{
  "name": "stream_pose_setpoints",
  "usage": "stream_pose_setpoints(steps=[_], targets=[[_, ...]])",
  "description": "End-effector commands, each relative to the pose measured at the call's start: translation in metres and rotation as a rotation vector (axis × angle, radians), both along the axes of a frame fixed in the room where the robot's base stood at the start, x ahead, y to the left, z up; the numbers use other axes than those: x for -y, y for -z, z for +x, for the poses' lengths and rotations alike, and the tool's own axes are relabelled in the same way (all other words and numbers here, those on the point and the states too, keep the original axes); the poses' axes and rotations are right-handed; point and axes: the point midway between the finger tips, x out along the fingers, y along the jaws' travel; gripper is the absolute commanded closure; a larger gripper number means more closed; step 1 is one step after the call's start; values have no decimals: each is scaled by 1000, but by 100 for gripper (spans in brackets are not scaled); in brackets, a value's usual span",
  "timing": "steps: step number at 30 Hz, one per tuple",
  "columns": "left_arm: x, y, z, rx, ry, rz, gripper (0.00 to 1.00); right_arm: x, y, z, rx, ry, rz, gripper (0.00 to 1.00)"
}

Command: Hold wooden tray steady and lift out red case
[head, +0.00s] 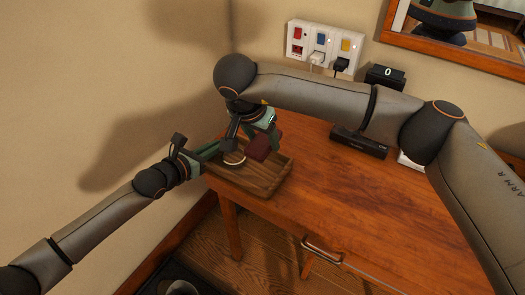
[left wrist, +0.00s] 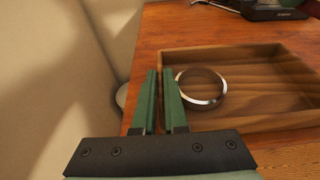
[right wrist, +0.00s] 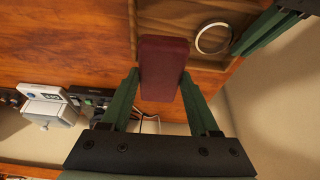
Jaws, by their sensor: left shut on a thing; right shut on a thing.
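The wooden tray (head: 260,185) sits on the desk near its left end, and it fills much of the left wrist view (left wrist: 255,60). My left gripper (head: 212,150) is shut on the tray's left wall, with one finger on each side of it (left wrist: 162,75). The red case (head: 266,144) is held by my right gripper (head: 258,122), which is shut on it. In the right wrist view the dark red case (right wrist: 163,62) is between the two fingers and overlaps the tray's edge. Its exact height above the tray is hard to tell.
A metal ring (left wrist: 202,88) lies inside the tray. A power strip with plugs (head: 325,48) is on the wall, with a small display showing 0 (head: 386,75) beside it. A black box (head: 358,142) stands behind. The desk's front right (head: 350,215) is clear.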

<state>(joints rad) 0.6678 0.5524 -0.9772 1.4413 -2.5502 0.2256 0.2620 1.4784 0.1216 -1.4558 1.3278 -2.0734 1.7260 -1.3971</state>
Motion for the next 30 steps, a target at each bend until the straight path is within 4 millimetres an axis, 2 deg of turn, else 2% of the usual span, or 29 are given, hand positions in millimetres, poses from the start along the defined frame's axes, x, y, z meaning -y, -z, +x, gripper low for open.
stream_pose_setpoints(steps=[3,10,11,19,30], targets=[[0,1,0,-2,0,1,100,0,-6,0,0,-1,0,98],[0,1,0,-2,0,1,100,0,-7,0,-1,-1,0,98],[0,1,0,-2,0,1,87,0,-7,0,-1,-1,0,98],[0,0,0,-1,0,1,56,0,-6,0,0,-1,0,98],[-3,0,-3,-2,0,0,55,0,-6,0,0,-1,0,98]])
